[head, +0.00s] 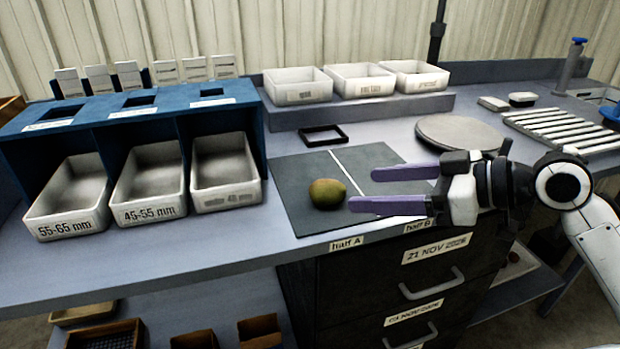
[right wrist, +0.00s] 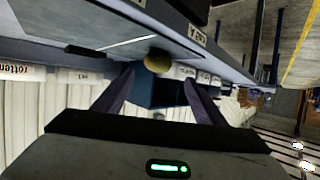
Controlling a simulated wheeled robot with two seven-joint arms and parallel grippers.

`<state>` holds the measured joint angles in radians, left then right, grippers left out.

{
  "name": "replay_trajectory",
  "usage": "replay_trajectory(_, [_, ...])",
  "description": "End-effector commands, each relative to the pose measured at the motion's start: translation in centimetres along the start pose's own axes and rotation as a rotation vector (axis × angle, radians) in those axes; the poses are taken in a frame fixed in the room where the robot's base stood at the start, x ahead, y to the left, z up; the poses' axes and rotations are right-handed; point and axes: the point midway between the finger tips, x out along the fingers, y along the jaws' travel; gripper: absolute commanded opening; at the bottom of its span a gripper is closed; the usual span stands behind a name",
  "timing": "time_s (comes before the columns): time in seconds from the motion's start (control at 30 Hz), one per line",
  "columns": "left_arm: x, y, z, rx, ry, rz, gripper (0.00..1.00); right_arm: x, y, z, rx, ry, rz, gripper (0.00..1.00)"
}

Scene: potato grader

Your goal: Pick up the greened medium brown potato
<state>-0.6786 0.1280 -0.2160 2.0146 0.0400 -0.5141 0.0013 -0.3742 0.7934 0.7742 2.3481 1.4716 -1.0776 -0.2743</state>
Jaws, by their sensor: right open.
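The potato (head: 327,193) is brown with a greenish tint and lies on the left half of the dark mat (head: 290,185), near the white dividing line. My right gripper (head: 360,190) has purple fingers, comes in from the right above the mat and points left. It is open and empty, with its fingertips just right of the potato and apart from it. In the right wrist view the potato (right wrist: 158,60) shows beyond and between the open fingers (right wrist: 160,90). My left gripper is not in view.
A blue rack (head: 130,110) with size-labelled white bins (head: 228,198) stands left. White trays (head: 358,92) sit on a raised shelf behind. A black frame (head: 323,135), a round plate (head: 458,132) and a roller bed (head: 560,130) lie further back. Drawers labelled with dates are below.

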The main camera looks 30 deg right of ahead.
Motion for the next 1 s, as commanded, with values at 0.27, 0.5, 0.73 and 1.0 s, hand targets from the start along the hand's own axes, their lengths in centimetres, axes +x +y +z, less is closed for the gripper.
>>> replay_trajectory(0.27, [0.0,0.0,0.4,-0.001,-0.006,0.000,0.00,3.0,-0.1,0.0,-0.002,0.000,-0.003,0.65])
replay_trajectory(0.5, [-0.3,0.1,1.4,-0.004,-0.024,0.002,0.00,5.0,0.0,0.0,-0.001,0.001,0.000,0.65])
replay_trajectory(0.73, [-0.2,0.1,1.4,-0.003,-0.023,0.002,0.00,7.1,0.1,0.3,0.001,0.002,-0.001,0.65])
replay_trajectory(1.0, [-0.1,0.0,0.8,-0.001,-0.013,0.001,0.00,10.0,0.2,0.5,0.000,0.001,0.000,0.65])
